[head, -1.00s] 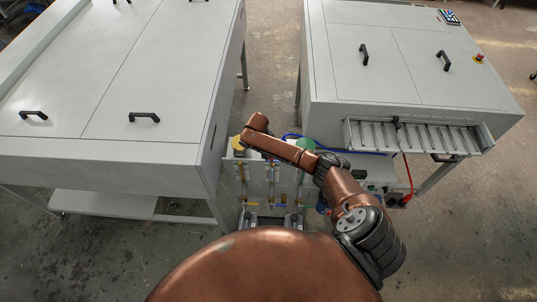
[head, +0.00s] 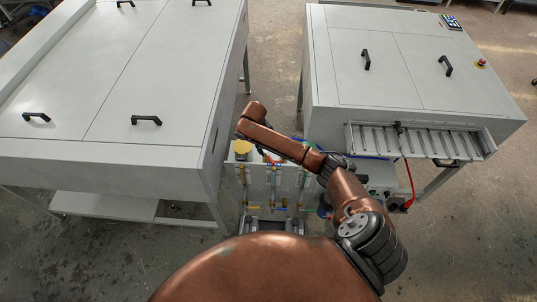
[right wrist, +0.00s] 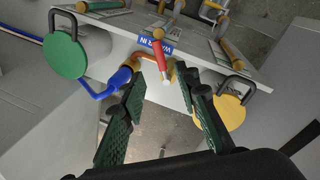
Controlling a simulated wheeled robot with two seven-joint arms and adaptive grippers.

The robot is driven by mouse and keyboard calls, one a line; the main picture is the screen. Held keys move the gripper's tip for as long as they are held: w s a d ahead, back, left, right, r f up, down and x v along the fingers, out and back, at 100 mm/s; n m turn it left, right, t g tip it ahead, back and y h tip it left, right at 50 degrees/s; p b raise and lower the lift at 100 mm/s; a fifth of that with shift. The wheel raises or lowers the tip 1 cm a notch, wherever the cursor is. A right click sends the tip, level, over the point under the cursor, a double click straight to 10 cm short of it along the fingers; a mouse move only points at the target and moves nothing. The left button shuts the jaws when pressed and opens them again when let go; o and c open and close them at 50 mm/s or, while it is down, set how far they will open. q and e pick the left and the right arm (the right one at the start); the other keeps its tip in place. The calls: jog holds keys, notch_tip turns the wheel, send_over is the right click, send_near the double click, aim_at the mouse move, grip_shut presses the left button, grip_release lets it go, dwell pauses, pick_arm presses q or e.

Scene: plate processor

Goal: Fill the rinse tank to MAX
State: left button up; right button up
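A white panel unit with several colored pipes and valves (head: 255,185) stands low between the two machines, partly behind my right arm. In the right wrist view a red valve lever (right wrist: 160,58) sits by a blue label (right wrist: 155,43) that appears upside down and reads "WATER IN". A blue pipe fitting (right wrist: 120,78) is beside it. My right gripper (right wrist: 166,92) is open, its two green-padded fingers on either side of the pipe below the lever; I cannot tell if they touch it. In the head view its fingers are hidden by my arm. My left gripper is out of view.
A green disc (right wrist: 65,45) and a yellow disc (right wrist: 222,118) hang near the fingers, left and right. The yellow one also shows in the head view (head: 242,147). A large white machine (head: 160,80) is left, another (head: 400,80) right with a roller tray (head: 420,138).

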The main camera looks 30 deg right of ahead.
jog(key=shift+a+r, duration=0.15)
jog(key=shift+r, duration=0.55)
jog(key=shift+a+r, duration=0.1)
jog(key=shift+r, duration=0.6)
dwell(6.6)
